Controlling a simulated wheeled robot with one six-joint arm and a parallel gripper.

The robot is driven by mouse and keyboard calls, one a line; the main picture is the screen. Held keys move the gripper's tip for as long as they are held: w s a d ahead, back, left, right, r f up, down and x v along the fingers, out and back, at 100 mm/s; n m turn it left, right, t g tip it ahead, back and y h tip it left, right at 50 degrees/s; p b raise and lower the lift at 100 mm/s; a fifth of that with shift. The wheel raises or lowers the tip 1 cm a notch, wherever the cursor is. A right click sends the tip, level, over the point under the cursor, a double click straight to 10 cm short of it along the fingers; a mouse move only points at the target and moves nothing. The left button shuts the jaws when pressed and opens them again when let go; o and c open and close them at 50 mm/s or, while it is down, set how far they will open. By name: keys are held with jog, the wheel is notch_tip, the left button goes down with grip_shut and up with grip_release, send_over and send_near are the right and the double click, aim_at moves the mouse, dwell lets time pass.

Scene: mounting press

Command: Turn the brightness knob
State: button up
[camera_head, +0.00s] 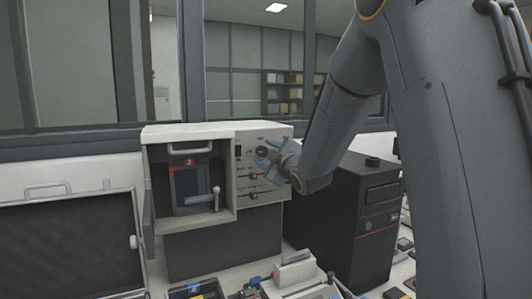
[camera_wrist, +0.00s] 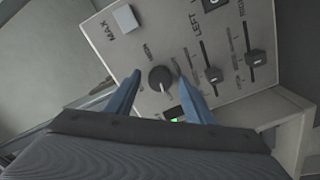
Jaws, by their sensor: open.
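The knob (camera_wrist: 160,79) is dark and round with a pale pointer line, on the light grey control panel (camera_wrist: 215,88). Its label is too small to read surely. It also shows as a small dark disc in the head view (camera_head: 262,152). My gripper (camera_wrist: 158,74) is open, with its blue fingers on either side of the knob in the wrist view. The right finger appears closer to the knob than the left. I cannot tell whether either touches it. In the head view my gripper (camera_head: 267,154) is at the panel front, partly covering it.
Two sliders (camera_wrist: 209,79) (camera_wrist: 256,62) and a pale square button (camera_wrist: 125,18) share the panel. A green light (camera_wrist: 175,120) shows below the knob. Left of the panel is an open compartment with a lever (camera_head: 216,198). A black computer case (camera_head: 345,215) stands below my arm.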

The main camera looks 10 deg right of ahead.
jog(key=shift+c, duration=0.5)
jog(key=c, duration=0.9)
jog(key=shift+c, duration=0.2)
jog(key=shift+m, duration=0.3)
jog(key=m+b, duration=0.1)
jog(key=m, duration=0.2)
jog(key=shift+f+m, duration=0.1)
jog(key=shift+m, duration=0.3)
jog(key=m, duration=0.3)
jog(key=shift+m+b, duration=0.3)
jog(key=shift+b, duration=0.05)
jog(key=m, duration=0.4)
jog(key=shift+m+p, duration=0.35)
jog(key=shift+m, duration=1.75)
